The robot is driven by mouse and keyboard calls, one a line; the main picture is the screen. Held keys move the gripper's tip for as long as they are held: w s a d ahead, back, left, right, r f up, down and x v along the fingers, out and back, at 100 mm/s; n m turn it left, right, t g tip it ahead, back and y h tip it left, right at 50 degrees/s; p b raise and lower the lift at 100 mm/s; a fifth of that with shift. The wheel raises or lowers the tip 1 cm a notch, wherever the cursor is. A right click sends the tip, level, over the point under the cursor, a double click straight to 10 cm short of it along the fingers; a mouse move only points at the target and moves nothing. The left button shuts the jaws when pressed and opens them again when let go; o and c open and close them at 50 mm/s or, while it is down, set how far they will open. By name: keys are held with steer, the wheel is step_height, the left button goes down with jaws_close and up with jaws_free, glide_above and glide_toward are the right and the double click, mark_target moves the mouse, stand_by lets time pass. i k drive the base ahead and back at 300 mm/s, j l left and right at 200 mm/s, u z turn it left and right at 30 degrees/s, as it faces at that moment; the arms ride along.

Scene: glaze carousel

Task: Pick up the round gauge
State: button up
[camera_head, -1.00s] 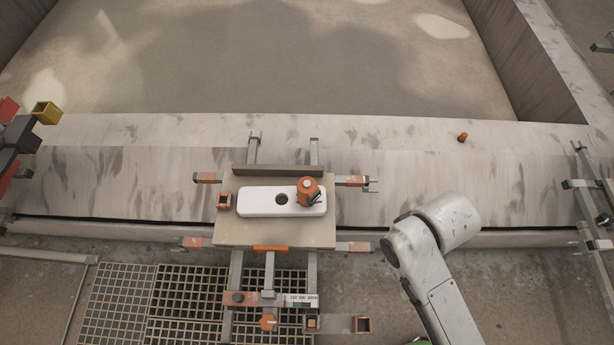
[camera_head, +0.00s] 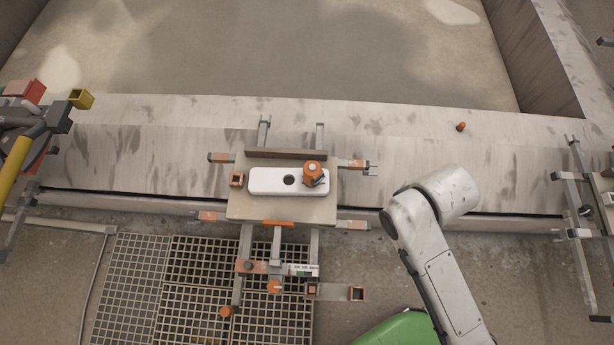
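A rounded orange piece (camera_head: 313,170) with a pale top and a dark part at its lower right sits on the right end of a white block (camera_head: 262,183). It is the likeliest round gauge, but I see no dial face on it and cannot be sure. The block has rounded ends and a dark round hole in its middle. It lies on a beige board (camera_head: 240,209). A small orange cylinder (camera_head: 461,127) stands on the concrete ledge at the right. My white arm shows right of the board, apart from it. My gripper is not in view.
A dark rail (camera_head: 286,154) edges the board's back. Orange-tipped metal arms stick out around the board. Metal racks stand far left and right. A floor grating (camera_head: 135,290) lies below. The concrete ledge (camera_head: 420,150) is mostly clear.

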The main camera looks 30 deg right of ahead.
mark_target(312, 179)
steer(key=l+u, duration=0.2)
steer(key=u, duration=0.15)
steer(key=k+l+u, duration=0.15)
steer(key=u, duration=0.25)
steer(key=k+l+u, duration=0.1)
steer(key=u, duration=0.25)
steer(key=l+u, duration=0.35)
steer(key=k+l+u, duration=0.1)
steer(key=u, duration=0.2)
